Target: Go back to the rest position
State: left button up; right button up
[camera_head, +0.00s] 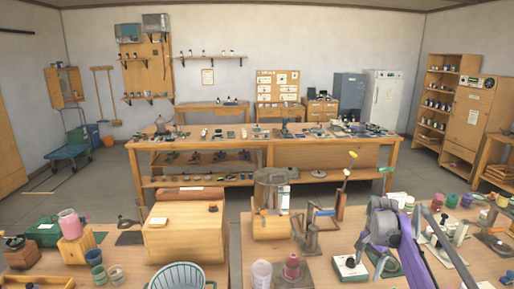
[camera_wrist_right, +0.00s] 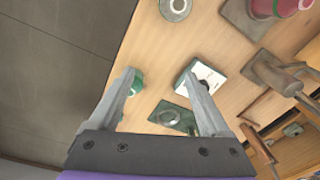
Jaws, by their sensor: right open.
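My right gripper (camera_wrist_right: 160,75) is open in the right wrist view, with its two grey fingers apart and nothing between the tips. It hangs above the bench top (camera_wrist_right: 150,40). A small green pot (camera_wrist_right: 138,84) shows beside one finger, and a white block with a dark knob (camera_wrist_right: 192,72) shows beside the other. A green plate with a ring (camera_wrist_right: 172,117) lies between the fingers in the picture, below them. In the head view my purple and grey right arm reaches over the right part of the near bench. My left gripper is not in view.
In the head view a metal pot (camera_head: 271,188) stands on a wooden stand near the middle. A pink pot (camera_head: 292,267) and a white block (camera_head: 349,268) stand left of my right arm. Jars (camera_head: 452,200) crowd the right. Floor shows between the near benches.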

jog(key=s+a+r+n+t, duration=0.1)
jog(key=s+a+r+n, duration=0.2)
jog(key=s+a, duration=0.3)
jog(key=s+a+r+n+t, duration=0.1)
jog(key=s+a+r+n, duration=0.15)
jog(key=s+a, duration=0.4)
jog(key=s+a+f+n+t, duration=0.1)
jog(key=s+f+n, duration=0.1)
jog(key=s, duration=0.5)
jog(key=s+a+f+n+t, duration=0.1)
jog(key=s+f, duration=0.3)
jog(key=s, duration=0.4)
jog(key=s+a+f+n+t, duration=0.1)
jog(key=s+a+f+n, duration=0.2)
jog(key=s, duration=0.4)
jog(key=shift+s+f+n, duration=0.15)
jog(key=shift+f+n, duration=0.2)
jog(key=shift+n, duration=0.1)
